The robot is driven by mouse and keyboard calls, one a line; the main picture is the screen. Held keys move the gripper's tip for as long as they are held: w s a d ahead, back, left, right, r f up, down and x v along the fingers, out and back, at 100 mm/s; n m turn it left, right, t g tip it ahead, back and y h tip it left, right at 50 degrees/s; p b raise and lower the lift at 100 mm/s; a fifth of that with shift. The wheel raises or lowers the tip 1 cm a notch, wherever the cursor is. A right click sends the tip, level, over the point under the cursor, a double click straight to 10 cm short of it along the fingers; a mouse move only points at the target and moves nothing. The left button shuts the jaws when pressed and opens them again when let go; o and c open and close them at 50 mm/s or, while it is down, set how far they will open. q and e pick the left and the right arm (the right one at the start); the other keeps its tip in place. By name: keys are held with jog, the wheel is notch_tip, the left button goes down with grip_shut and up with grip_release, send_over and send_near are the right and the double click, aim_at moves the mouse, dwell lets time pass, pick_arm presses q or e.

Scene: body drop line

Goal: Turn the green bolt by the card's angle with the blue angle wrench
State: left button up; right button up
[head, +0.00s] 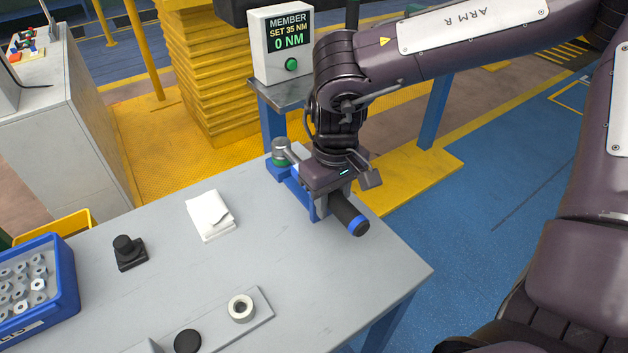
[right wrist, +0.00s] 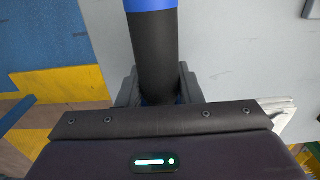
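The angle wrench lies level at the table's back right corner. It has a black grip with a blue band (head: 356,225) and a metal head (head: 281,147). The head sits over a green piece (head: 279,162), which looks like the green bolt, mostly hidden under it. My right gripper (head: 337,198) is shut around the black grip. In the right wrist view the two fingers (right wrist: 158,88) press on both sides of the grip (right wrist: 155,55). A display box (head: 282,45) reads "MEMBER SET 35 NM" and "0 NM". No angle is readable on it. My left gripper is out of view.
The grey table (head: 270,265) bears a folded white cloth (head: 209,214), a small black block (head: 129,253), a metal ring (head: 241,308) and a black disc (head: 187,341). A blue bin of nuts (head: 65,280) stands at the left. The table's middle is clear.

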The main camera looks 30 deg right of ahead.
grip_shut()
jog(key=shift+r, duration=0.15)
jog(key=shift+r+p, duration=2.5)
jog(key=shift+r, duration=1.9)
jog(key=shift+o, duration=1.5)
grip_release()
grip_shut()
jog(key=shift+f, duration=0.1)
